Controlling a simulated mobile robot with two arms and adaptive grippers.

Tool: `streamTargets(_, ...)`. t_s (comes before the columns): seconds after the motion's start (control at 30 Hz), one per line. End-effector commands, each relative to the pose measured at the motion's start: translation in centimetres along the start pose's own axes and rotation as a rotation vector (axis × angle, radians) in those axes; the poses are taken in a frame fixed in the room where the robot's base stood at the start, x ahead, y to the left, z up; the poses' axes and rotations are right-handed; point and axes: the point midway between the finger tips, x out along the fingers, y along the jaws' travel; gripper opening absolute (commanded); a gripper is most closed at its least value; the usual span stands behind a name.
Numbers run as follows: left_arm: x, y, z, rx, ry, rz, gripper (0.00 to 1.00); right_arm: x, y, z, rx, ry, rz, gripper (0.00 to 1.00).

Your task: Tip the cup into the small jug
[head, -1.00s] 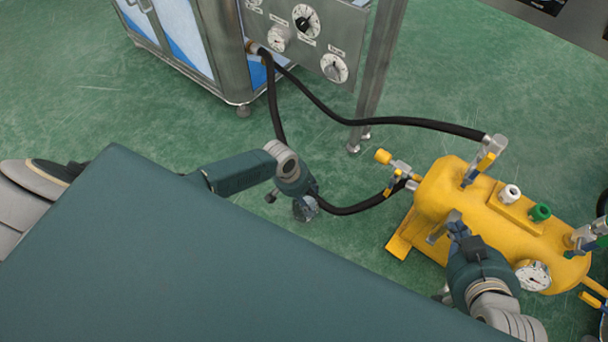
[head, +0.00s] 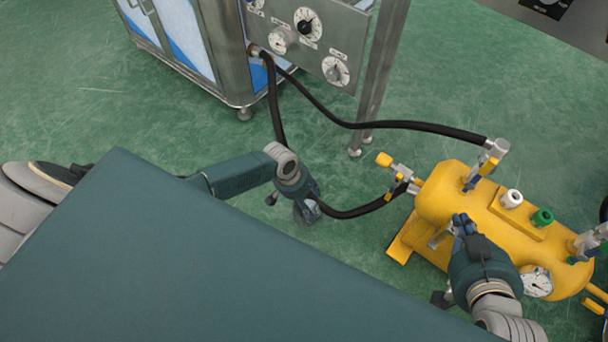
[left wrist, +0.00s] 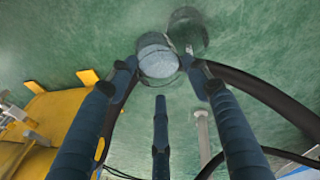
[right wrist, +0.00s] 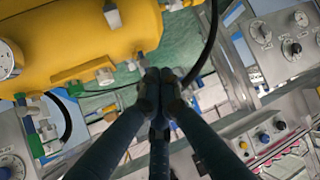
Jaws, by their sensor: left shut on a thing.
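My left gripper (left wrist: 160,68) is shut on a clear cup (left wrist: 158,60), with pale grey matter showing in its round face. A second clear, round outline (left wrist: 188,30) overlaps it in the left wrist view; I cannot tell whether it is the small jug or part of the cup. In the head view my left gripper (head: 308,208) is just beyond the dark green surface, its cup faint above the floor. My right gripper (right wrist: 160,82) has its fingertips together with nothing clearly between them. In the head view it (head: 462,224) is in front of the yellow tank.
The yellow tank (head: 470,195), with valves and a gauge (head: 537,282), stands at right. A black hose (head: 350,211) runs close by my left gripper. A steel cabinet (head: 222,60) with dials stands behind. The dark green surface (head: 200,260) fills the front.

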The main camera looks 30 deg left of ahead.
Motion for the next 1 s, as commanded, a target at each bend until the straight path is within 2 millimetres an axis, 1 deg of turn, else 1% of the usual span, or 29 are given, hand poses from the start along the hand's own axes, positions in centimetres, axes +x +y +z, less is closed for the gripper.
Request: streamTargets(1.0,0.0,-0.1,-0.3,-0.014,-0.021,0.054,0.00,0.3,-0.6,-5.5,-0.004,0.219,-0.012,0.00)
